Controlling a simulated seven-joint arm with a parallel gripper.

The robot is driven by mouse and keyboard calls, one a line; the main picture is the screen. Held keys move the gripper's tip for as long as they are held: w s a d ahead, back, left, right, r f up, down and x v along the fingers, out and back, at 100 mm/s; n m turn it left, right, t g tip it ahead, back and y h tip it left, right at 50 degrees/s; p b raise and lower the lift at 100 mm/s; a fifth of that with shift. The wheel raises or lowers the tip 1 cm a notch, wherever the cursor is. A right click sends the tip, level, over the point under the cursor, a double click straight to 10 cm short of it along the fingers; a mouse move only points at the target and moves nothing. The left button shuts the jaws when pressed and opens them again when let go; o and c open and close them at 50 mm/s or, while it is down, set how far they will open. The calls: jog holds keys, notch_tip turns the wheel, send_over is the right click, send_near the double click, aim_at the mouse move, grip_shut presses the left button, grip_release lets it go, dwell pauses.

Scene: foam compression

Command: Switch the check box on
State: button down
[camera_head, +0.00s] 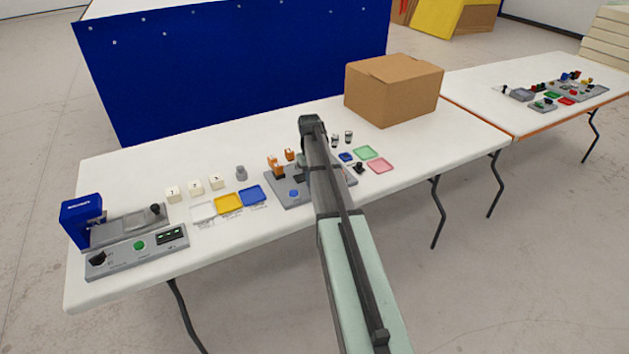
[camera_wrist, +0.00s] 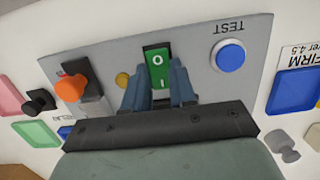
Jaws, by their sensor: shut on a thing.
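The check box is a grey panel (camera_wrist: 205,32), seen in the wrist view with a green rocker switch (camera_wrist: 157,62) marked O and I. A blue TEST button (camera_wrist: 228,56) is right of the switch, and a small yellow round part (camera_wrist: 122,79) is left of it. My gripper (camera_wrist: 160,85) has its two blue-grey fingers shut on the rocker switch, one on each side. The O end of the switch is farther from my palm. In the head view the check box (camera_head: 285,199) lies partly behind my arm, which hides the switch and fingertips.
Coloured trays, including a blue one (camera_head: 252,195) and a yellow one (camera_head: 228,203), lie left of the box. A cardboard box (camera_head: 394,88) stands behind right. A blue press device (camera_head: 82,220) is at far left.

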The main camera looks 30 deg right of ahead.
jog(key=shift+w+g, duration=0.25)
jog(key=shift+g, duration=0.75)
jog(key=c, duration=0.9)
grip_release()
jog(key=v, duration=0.7)
jog(key=shift+r, duration=0.2)
jog(key=shift+d, duration=0.1)
